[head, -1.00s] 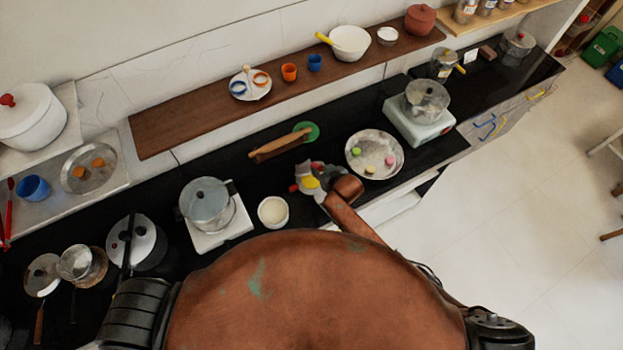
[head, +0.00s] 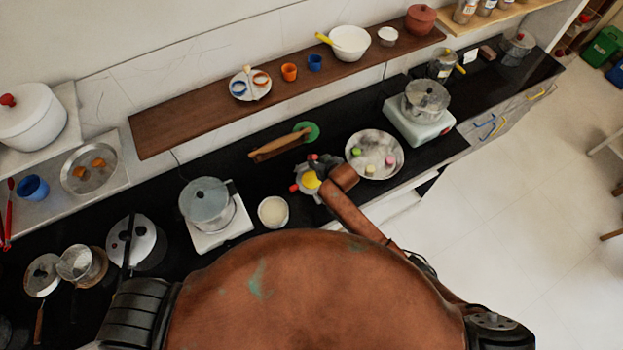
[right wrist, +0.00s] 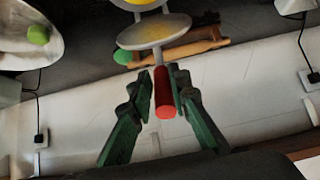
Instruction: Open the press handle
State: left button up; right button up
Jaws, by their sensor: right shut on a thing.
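The press (head: 311,179), with a yellow round face and red-tipped handles, sits on the black counter, partly hidden by my right arm. In the right wrist view its red handle (right wrist: 164,90) lies between the green fingers of my right gripper (right wrist: 163,95), which is shut on it. A thin metal stem runs from the handle to a pale round plate (right wrist: 155,32). A yellow round part (right wrist: 138,3) shows beyond the plate at the top edge. In the head view my right gripper (head: 325,168) is at the press, its fingers hard to make out. My left gripper is not in view.
A rolling pin on a board (head: 279,147) and a green disc lie behind the press. A white cup (head: 273,211) and a pot on a stove (head: 207,204) stand to the left.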

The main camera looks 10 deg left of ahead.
jog(key=shift+w+a+r, duration=0.45)
jog(key=shift+w, duration=0.05)
jog(key=shift+w+a+r, duration=0.1)
jog(key=shift+w+r, duration=0.05)
jog(key=shift+w, duration=0.05)
jog(key=shift+w+a+r+b, duration=0.25)
jog(key=shift+w+a, duration=0.15)
jog(key=shift+w, duration=0.1)
jog(key=shift+w+a+r+b, duration=0.1)
jog(key=shift+w+a+r, duration=0.1)
jog(key=shift+w+a, duration=0.25)
jog(key=shift+w, duration=0.2)
grip_shut()
jog(key=shift+w+a+r+b, duration=0.2)
jog(key=shift+w+a+b, duration=0.3)
jog(key=shift+w, duration=0.2)
jog(key=shift+w+a+r+b, duration=0.2)
jog(key=shift+w+a+b, duration=0.25)
jog(key=shift+w, duration=0.25)
